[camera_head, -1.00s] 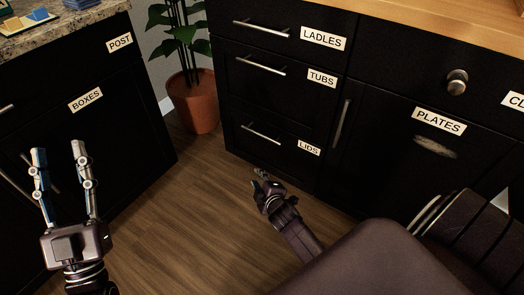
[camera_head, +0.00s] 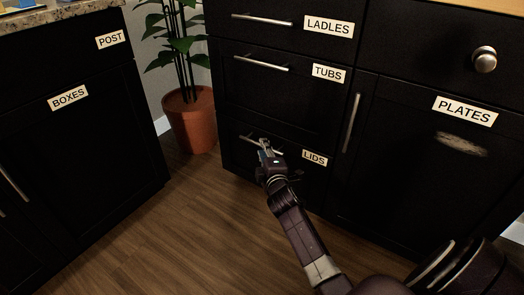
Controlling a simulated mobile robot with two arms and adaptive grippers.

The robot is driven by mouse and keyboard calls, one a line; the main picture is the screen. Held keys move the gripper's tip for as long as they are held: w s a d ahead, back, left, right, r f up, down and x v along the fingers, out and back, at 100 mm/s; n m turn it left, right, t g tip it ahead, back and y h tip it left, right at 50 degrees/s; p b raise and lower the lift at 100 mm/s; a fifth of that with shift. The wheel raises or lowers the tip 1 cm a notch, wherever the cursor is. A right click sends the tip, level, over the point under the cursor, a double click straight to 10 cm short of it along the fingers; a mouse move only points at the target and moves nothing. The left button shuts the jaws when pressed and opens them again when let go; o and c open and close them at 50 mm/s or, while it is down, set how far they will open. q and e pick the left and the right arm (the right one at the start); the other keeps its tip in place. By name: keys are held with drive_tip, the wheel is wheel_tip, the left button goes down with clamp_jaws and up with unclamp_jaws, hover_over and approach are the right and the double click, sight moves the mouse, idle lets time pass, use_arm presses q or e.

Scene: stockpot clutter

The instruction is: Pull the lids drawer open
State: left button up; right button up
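The lids drawer (camera_head: 310,178) is the bottom black drawer of the middle cabinet, with a white LIDS label (camera_head: 314,158). It looks closed, flush with the drawers above. Its bar handle (camera_head: 246,138) is partly hidden by my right gripper (camera_head: 265,146). The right gripper's fingertips are at the right part of the handle; I cannot tell whether they touch it or whether the fingers are open or shut. My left gripper is out of view.
The tubs drawer (camera_head: 290,95) and ladles drawer (camera_head: 230,32) above look shut. A plates cabinet door (camera_head: 410,170) is to the right. A potted plant (camera_head: 190,122) stands left of the drawers. The wooden floor (camera_head: 180,235) in front is clear.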

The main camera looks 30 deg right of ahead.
drive_tip(key=shift+b+x, duration=0.45)
drive_tip(key=shift+x, duration=0.95)
clamp_jaws()
